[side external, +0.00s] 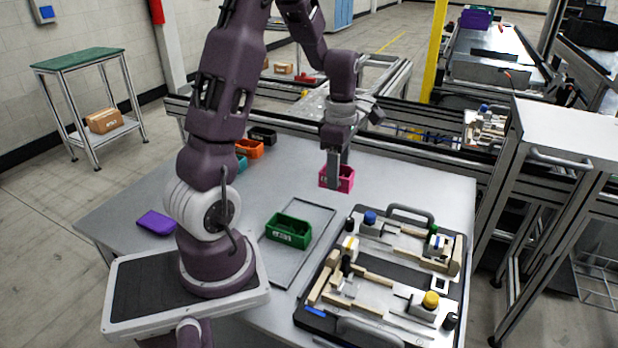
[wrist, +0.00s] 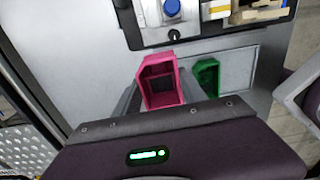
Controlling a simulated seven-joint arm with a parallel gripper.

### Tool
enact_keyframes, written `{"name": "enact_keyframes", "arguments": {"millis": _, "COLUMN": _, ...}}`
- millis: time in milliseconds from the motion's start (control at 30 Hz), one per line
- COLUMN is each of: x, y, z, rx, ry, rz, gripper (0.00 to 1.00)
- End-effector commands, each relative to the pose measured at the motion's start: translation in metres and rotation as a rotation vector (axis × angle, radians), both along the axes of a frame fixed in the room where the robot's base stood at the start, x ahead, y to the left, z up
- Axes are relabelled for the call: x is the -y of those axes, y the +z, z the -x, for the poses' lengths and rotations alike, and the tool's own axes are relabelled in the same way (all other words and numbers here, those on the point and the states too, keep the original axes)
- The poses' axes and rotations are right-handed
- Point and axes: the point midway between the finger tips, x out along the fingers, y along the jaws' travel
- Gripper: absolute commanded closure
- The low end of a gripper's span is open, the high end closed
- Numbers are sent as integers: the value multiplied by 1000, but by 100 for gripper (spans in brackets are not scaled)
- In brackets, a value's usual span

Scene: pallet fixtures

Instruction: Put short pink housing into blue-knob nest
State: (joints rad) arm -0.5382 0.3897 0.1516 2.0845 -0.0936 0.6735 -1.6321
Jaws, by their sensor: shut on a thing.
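The pink housing (side external: 345,180) is an open box-like part. My gripper (side external: 336,176) is shut on it at the far side of the table, in the side external view; whether it is clear of the table top is hard to tell. In the wrist view the pink housing (wrist: 160,82) shows upright between the fingers, its open inside visible. The blue knob (side external: 370,217) stands on the far left part of the black pallet fixture (side external: 322,262). It also shows in the wrist view (wrist: 171,8) at the top. My gripper is beyond the pallet, apart from the blue-knob nest.
A green housing (side external: 289,231) sits at a shallow tray (side external: 318,216) on the table. Orange (side external: 249,149), black (side external: 263,135) and teal housings lie behind my arm, and a purple one (side external: 156,223) at left. Yellow (side external: 430,300) and other knobs and handles rise from the pallet.

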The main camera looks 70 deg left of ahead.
Motion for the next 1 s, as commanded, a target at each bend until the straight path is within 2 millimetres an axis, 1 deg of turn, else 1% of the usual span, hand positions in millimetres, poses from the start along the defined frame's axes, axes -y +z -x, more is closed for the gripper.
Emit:
{"name": "enact_keyframes", "arguments": {"millis": 33, "x": 17, "y": 2, "z": -21, "rx": 1, "ry": -17, "rz": -1, "gripper": 95}}
{"name": "enact_keyframes", "arguments": {"millis": 67, "x": 28, "y": 4, "z": -31, "rx": 1, "ry": -18, "rz": -1, "gripper": 95}}
{"name": "enact_keyframes", "arguments": {"millis": 100, "x": 44, "y": 6, "z": -46, "rx": 1, "ry": -21, "rz": -1, "gripper": 95}}
{"name": "enact_keyframes", "arguments": {"millis": 167, "x": 70, "y": 10, "z": -65, "rx": 1, "ry": -25, "rz": -1, "gripper": 95}}
{"name": "enact_keyframes", "arguments": {"millis": 200, "x": 87, "y": 12, "z": -76, "rx": 1, "ry": -27, "rz": -1, "gripper": 95}}
{"name": "enact_keyframes", "arguments": {"millis": 300, "x": 124, "y": 17, "z": -95, "rx": 1, "ry": -29, "rz": -1, "gripper": 95}}
{"name": "enact_keyframes", "arguments": {"millis": 400, "x": 149, "y": 20, "z": -104, "rx": 1, "ry": -28, "rz": -1, "gripper": 95}}
{"name": "enact_keyframes", "arguments": {"millis": 500, "x": 160, "y": 19, "z": -108, "rx": -1, "ry": -27, "rz": -1, "gripper": 95}}
{"name": "enact_keyframes", "arguments": {"millis": 567, "x": 162, "y": 16, "z": -108, "rx": -1, "ry": -26, "rz": -1, "gripper": 95}}
{"name": "enact_keyframes", "arguments": {"millis": 667, "x": 162, "y": 2, "z": -107, "rx": -4, "ry": -25, "rz": 0, "gripper": 95}}
{"name": "enact_keyframes", "arguments": {"millis": 900, "x": 162, "y": -36, "z": -107, "rx": -4, "ry": -25, "rz": 0, "gripper": 95}}
{"name": "enact_keyframes", "arguments": {"millis": 1000, "x": 162, "y": -47, "z": -108, "rx": -3, "ry": -25, "rz": 0, "gripper": 95}}
